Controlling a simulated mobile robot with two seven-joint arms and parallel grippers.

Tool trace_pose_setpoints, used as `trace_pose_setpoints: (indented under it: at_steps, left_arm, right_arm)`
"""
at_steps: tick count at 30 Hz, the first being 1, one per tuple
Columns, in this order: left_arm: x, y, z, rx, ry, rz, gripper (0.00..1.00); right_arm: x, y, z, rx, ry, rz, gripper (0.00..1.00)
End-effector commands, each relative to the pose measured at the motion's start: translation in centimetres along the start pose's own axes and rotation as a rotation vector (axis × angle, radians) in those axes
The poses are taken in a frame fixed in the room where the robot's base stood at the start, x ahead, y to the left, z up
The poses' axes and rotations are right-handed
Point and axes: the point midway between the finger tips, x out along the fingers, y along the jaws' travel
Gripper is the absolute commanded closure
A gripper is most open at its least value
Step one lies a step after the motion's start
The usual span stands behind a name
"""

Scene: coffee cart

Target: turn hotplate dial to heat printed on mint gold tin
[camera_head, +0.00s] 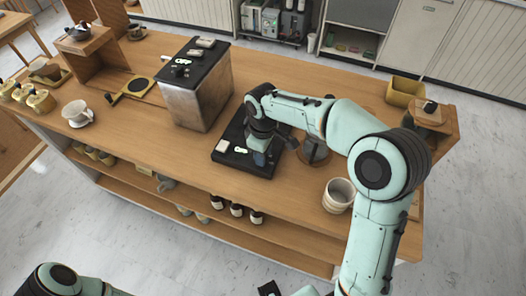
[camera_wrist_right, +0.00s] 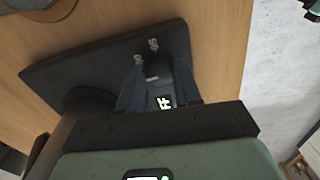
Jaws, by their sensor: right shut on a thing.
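The hotplate is a flat black slab (camera_head: 228,158) on the wooden counter, with a small lit display on top. My right gripper (camera_head: 260,160) reaches down onto its front right part. In the right wrist view my right gripper (camera_wrist_right: 157,75) is shut on the dark dial (camera_wrist_right: 154,83), a finger on each side. Only part of my left arm shows, at the bottom left.
A white cup (camera_head: 339,194) is at the right near the front edge. A cup on a saucer (camera_head: 76,113) stands at the left.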

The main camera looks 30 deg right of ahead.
Motion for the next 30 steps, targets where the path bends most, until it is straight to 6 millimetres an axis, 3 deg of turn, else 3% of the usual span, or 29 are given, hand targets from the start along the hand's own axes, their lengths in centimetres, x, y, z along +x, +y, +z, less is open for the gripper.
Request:
trace_pose_setpoints:
  at_steps: [15, 30]
  left_arm:
    - [-0.34, 0.15, -0.1, 0.001, 0.002, 0.001, 0.57]
    - [-0.41, 0.19, -0.12, 0.001, 0.002, 0.001, 0.57]
  right_arm:
    - [-0.03, 0.04, 0.0, 0.45, 0.0, 0.001, 0.97]
    - [0.0, 0.03, 0.01, 0.643, 0.0, 0.0, 0.97]
